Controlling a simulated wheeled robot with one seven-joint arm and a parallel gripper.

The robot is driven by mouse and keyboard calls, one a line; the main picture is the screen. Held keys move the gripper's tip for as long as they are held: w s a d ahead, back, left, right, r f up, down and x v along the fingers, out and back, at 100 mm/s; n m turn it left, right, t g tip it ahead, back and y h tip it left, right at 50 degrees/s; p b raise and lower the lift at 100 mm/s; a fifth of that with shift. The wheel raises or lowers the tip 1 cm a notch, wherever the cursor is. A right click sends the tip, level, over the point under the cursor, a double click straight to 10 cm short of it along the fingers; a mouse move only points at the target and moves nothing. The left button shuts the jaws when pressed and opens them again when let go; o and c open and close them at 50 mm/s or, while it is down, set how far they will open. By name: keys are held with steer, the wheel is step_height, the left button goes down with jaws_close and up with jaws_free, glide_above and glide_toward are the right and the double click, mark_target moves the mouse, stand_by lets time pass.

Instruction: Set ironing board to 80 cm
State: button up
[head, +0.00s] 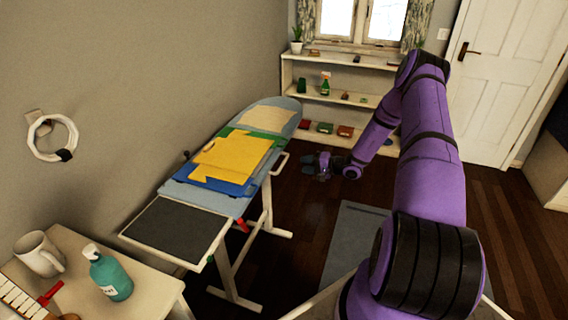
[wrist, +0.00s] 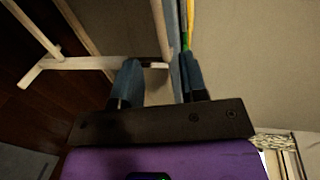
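The ironing board (head: 284,112) stands along the left wall, with a light blue top and white legs. A white loop handle (head: 280,164) sticks out from its right side near the far end. A red part (head: 243,226) shows below the near end. My gripper (head: 322,166) is to the right of the handle, apart from it in the head view. In the wrist view, my gripper (wrist: 158,68) has its two fingers spread with no object clearly held between them. The board's edge (wrist: 173,55) and white legs (wrist: 92,63) show beyond the fingers.
Yellow, green and blue folded pieces (head: 232,157) lie on the board. A side table (head: 150,290) with a mug (head: 40,254) and teal bottle (head: 110,277) stands at the near left. A shelf (head: 350,92) is at the back. Dark floor (head: 305,215) is clear right of the board.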

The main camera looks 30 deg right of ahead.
mark_target(283, 162)
steer(key=x, duration=1)
steer(key=shift+w+a, duration=0.1)
jaws_close()
